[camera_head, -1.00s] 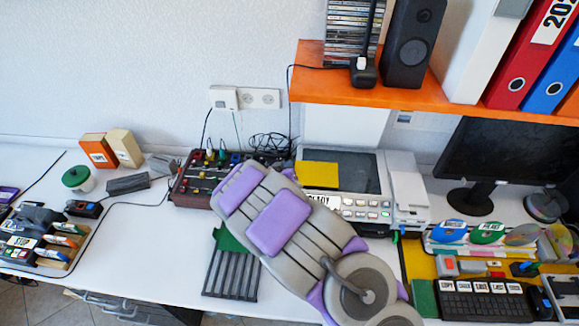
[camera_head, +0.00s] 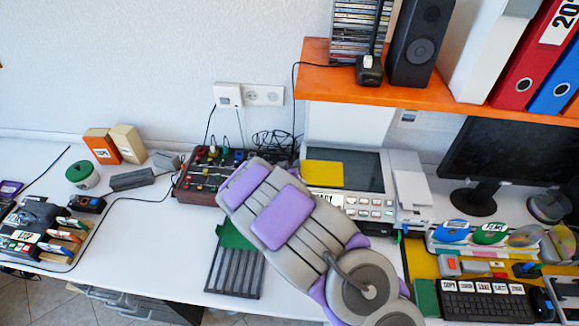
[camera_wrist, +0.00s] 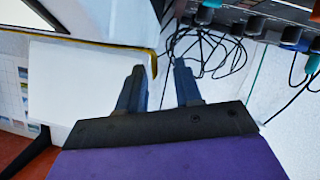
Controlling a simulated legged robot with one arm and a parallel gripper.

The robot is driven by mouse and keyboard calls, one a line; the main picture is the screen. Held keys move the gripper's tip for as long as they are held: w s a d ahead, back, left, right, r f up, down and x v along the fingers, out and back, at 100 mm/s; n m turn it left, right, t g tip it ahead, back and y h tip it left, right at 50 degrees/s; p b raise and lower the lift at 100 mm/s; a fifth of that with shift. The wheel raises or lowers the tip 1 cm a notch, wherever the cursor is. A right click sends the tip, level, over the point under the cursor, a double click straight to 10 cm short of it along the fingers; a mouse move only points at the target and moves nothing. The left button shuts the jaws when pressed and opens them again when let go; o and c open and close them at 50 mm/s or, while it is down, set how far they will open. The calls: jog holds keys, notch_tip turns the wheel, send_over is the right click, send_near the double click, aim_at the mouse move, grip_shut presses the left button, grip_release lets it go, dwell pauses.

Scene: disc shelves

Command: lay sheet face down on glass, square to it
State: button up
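A yellow sheet (camera_head: 322,174) lies at the left part of the scanner's dark glass (camera_head: 364,170). Its left edge is near the left rim of the glass. I cannot tell which face is up or whether it is exactly square. The scanner's white lid (camera_head: 348,124) stands raised behind, and it also shows in the wrist view (camera_wrist: 85,85). One finger overlaps the lid in that view. In the head view my arm hides the gripper.
A mixer box (camera_head: 215,180) with knobs and cables stands left of the scanner. The orange shelf (camera_head: 440,98) overhangs behind, with a speaker (camera_head: 420,45). A dark slotted rack (camera_head: 236,272) with a green piece lies in front.

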jog(key=shift+d+r, duration=0.1)
jog(key=shift+d, duration=0.4)
jog(key=shift+s, duration=0.15)
jog(key=p+v, duration=0.3)
jog(key=v, duration=1.4)
jog(key=shift+a, duration=0.25)
jog(key=shift+d, duration=0.1)
